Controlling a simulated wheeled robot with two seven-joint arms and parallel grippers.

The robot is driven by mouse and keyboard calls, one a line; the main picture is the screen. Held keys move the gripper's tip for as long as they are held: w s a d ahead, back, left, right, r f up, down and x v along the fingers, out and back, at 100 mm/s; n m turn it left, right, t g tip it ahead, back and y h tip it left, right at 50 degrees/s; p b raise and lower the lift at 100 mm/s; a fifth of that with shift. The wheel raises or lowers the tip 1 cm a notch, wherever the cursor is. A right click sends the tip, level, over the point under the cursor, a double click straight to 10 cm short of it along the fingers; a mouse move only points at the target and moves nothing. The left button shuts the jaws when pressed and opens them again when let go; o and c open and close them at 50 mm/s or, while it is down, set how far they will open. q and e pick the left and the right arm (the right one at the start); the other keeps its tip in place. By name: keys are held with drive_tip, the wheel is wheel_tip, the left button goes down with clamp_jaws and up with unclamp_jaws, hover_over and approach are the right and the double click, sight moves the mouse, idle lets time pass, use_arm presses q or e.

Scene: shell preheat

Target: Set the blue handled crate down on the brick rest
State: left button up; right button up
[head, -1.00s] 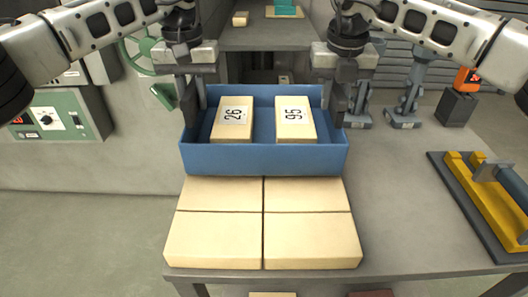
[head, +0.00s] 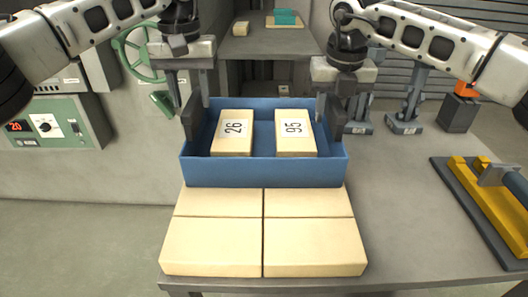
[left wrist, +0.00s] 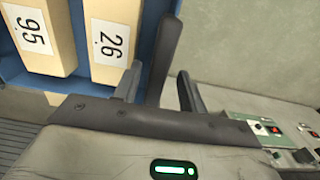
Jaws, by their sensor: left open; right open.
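The blue handled crate (head: 264,172) is upright in the head view, directly at the back of the pale brick rest (head: 215,245). Its base is hidden, so I cannot tell how much of it bears on the bricks. Two pale blocks marked 26 (head: 232,146) and 95 (head: 296,147) lie in it. My left gripper (head: 192,104) is open at the crate's left dark handle; in the left wrist view the handle (left wrist: 166,58) stands between the spread fingers. My right gripper (head: 336,108) is open at the right handle.
Grey clamp-like stands (head: 406,122) are on the table behind right. A yellow and dark fixture (head: 488,198) lies at the right. A green control box (head: 60,128) and green handwheel (head: 135,48) are at the left. The table (head: 400,200) between crate and fixture is clear.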

use_arm(q)
wheel_tip(320, 180, up, 8)
drive_tip(key=shift+r, duration=0.2)
use_arm(e)
drive_tip(key=shift+r, duration=0.1)
drive_tip(key=r, duration=0.4)
drive_tip(key=s+r, duration=0.1)
drive_tip(key=r, duration=0.6)
drive_tip(key=shift+s+r, duration=0.25)
drive_tip(key=shift+r, duration=0.15)
